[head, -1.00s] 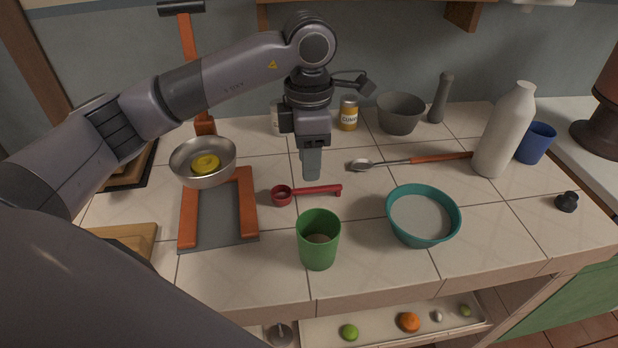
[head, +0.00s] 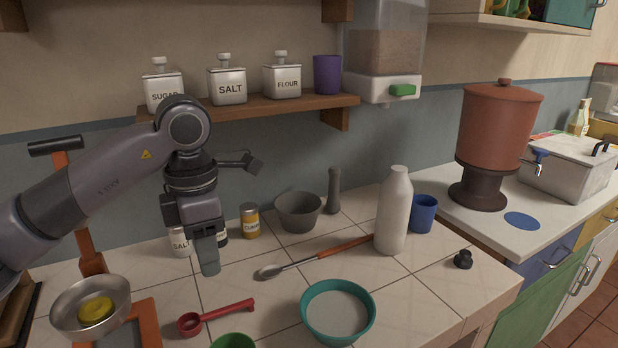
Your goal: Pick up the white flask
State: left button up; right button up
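The white flask (head: 395,212) is a tall, plain bottle with a narrow neck. It stands upright on the tiled counter, right of the middle in the head view, and nothing is touching it from my side. My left gripper (head: 208,262) points down over the counter at the left, well apart from the flask. Its fingers overlap from this side, so I cannot tell whether they are open or shut. No object shows in them. My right gripper is not in view.
A blue cup (head: 423,213) stands close right of the flask. A spoon with an orange handle (head: 340,247) lies left of it, its handle end near the flask. A teal bowl (head: 337,312) is in front. A grey mortar (head: 298,211) and pestle (head: 334,192) stand behind left.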

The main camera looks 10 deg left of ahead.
aim_at(396, 192)
jog(key=k, duration=1)
